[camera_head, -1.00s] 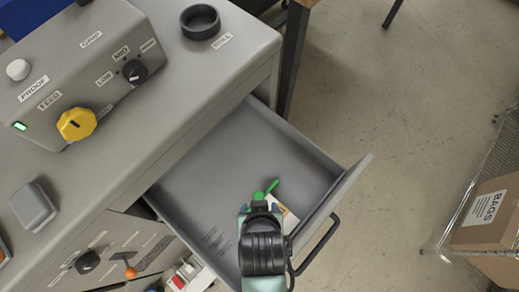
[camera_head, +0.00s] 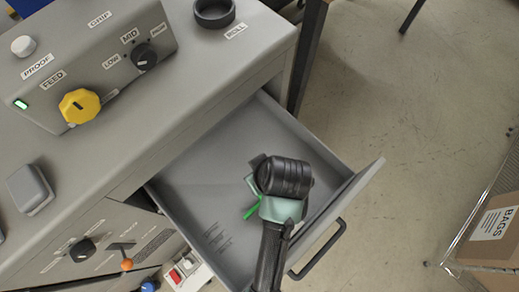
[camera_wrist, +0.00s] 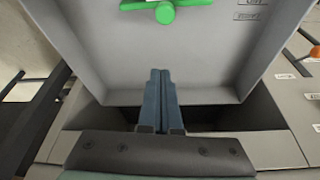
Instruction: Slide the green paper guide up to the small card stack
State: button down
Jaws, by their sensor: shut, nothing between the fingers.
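The green paper guide (camera_head: 251,211) lies in the open grey drawer (camera_head: 205,180), partly covered by my wrist in the head view. In the wrist view the guide (camera_wrist: 166,12), with a round knob, shows at the top edge, cut off by the frame. My gripper (camera_wrist: 160,73) is shut and empty, with its blue fingers together below the guide and apart from it in the picture. In the head view my wrist is over the drawer and hides the fingertips. The card stack is hidden in the head view; I cannot make it out clearly in the wrist view.
The drawer's front wall and black handle (camera_head: 317,250) stand at the right. The machine top carries a yellow feed knob (camera_head: 79,106) and a dark ring (camera_head: 214,12). A bags box (camera_head: 490,232) is on a rack at far right.

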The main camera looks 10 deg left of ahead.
jog(key=x, duration=0.9)
jog(key=shift+f, duration=0.1)
jog(key=shift+s+f, duration=0.1)
jog(key=shift+f, duration=0.3)
jog(key=shift+s+d+p, duration=0.85)
jog(key=shift+s+d, duration=0.5)
